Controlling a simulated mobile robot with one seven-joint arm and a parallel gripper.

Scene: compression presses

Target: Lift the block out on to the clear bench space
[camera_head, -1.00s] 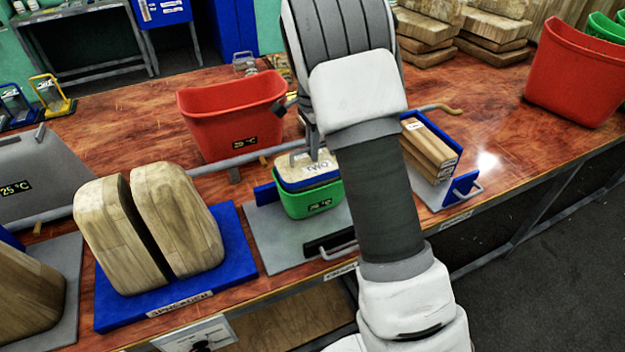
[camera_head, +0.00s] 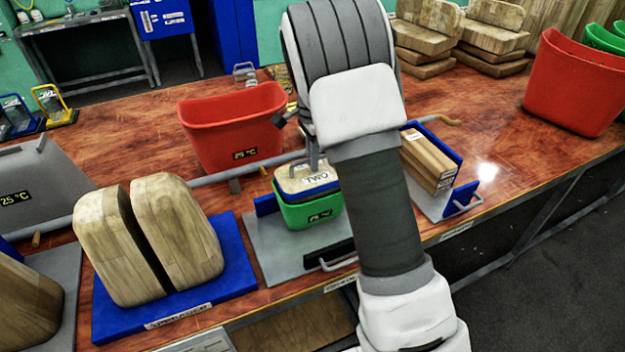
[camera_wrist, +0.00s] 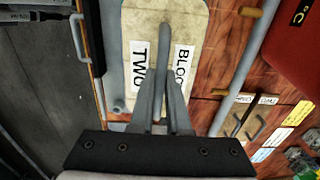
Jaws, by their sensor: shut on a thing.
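The block (camera_head: 298,182) has a pale wooden top with a "TWO" label. It sits in a green container (camera_head: 300,216), with a blue layer between its wood and the green rim. In the wrist view the block's top (camera_wrist: 192,22) carries labels reading "TWO" and "BLOC", partly covered by my fingers. My gripper (camera_wrist: 162,100) is shut on the grey handle that runs along the block's top. In the head view my arm covers most of the gripper. Whether the block is clear of the container's floor cannot be told.
A red bin (camera_head: 225,120) stands behind the block. Two wooden halves on a blue base (camera_head: 225,275) stand left. Wooden pieces (camera_head: 428,162) in a blue-sided press stand right. A grey bar (camera_head: 225,175) crosses behind. Bare bench (camera_head: 505,135) shows before the right red bin (camera_head: 572,90).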

